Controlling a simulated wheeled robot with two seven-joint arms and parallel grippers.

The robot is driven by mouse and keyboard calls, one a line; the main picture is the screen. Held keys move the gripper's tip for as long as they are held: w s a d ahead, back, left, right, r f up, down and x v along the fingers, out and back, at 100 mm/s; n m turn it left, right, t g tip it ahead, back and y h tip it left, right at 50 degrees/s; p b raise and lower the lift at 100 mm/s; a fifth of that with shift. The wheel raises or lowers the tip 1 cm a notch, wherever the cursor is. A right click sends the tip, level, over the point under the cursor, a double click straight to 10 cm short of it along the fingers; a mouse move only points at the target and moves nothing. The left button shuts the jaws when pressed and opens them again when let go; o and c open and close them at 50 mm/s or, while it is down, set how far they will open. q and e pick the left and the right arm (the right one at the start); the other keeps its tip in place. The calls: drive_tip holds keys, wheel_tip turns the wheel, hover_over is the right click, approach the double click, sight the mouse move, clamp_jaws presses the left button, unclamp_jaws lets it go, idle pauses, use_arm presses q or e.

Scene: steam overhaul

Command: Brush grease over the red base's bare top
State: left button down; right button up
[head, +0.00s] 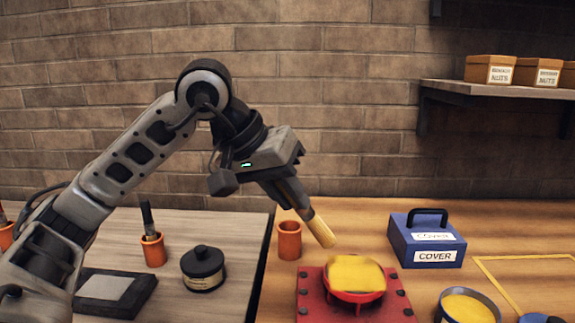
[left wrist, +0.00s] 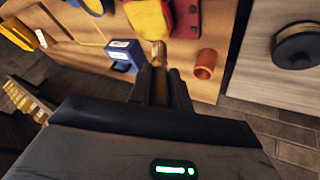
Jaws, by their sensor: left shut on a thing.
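The red base (head: 312,290) stands on the wooden bench at the bottom of the head view, with bolts along its plate. Its round raised top (head: 355,274) looks covered in yellow; it also shows at the top of the left wrist view (left wrist: 150,16). My left gripper (head: 291,193) is shut on a brush (head: 319,229), whose tan-yellow end points down toward the base, above and left of it. The brush shows between the fingers in the left wrist view (left wrist: 158,60). Whether its tip touches the base cannot be told. A tin of yellow grease (head: 467,308) stands to the right. My right gripper is out of view.
An empty orange cup (head: 289,241) stands behind the base. A blue COVER box (head: 427,240) is behind right, near a yellow outline (head: 490,268). On the left bench are a black jar (head: 203,268), an orange cup with a brush (head: 152,250) and a dark pad (head: 115,292).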

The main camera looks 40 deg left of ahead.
use_arm(q)
drive_tip(key=shift+r+p, duration=1.5)
drive_tip(key=shift+r, duration=0.8)
drive_tip(key=shift+f, duration=0.1)
